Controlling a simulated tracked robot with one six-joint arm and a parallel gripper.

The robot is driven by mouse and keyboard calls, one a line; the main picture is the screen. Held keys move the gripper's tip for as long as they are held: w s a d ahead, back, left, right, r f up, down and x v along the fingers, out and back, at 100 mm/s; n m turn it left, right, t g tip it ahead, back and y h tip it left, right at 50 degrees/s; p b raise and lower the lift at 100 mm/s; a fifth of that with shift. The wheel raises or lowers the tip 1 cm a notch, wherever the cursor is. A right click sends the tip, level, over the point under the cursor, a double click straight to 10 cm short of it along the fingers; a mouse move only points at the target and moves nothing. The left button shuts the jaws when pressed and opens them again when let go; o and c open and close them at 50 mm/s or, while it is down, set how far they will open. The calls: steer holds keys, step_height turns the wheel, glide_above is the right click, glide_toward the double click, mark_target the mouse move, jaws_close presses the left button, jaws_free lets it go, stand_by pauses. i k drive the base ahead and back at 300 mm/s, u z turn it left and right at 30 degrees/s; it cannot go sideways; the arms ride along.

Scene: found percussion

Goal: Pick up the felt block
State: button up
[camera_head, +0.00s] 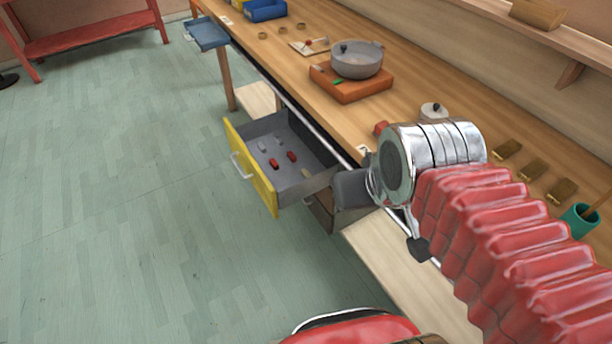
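My gripper (388,218) is at the end of my arm, beyond the metal wrist, over the bench's front edge. A dark tip hangs at its lower right. A dark grey blocky shape (352,188) sits at its left; I cannot tell whether it is a finger or a separate thing. How far the fingers are apart is not clear. I cannot surely identify the felt block. Small red pieces (291,156) and pale grey pieces (263,145) lie in the open yellow-fronted drawer (262,192), left of my gripper. A small red piece (381,128) is on the bench behind my wrist.
A blue drawer (209,34) stands open farther off. The floor at left is clear.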

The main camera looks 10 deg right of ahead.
mark_target(304, 173)
steer(key=u, duration=0.05)
steer(key=k, duration=0.65)
steer(key=u, duration=0.3)
steer(key=i, duration=0.5)
steer(key=u, duration=0.65)
steer(key=i, duration=2.15)
steer(key=z, duration=0.4)
steer(key=i, duration=0.55)
steer(key=z, duration=0.3)
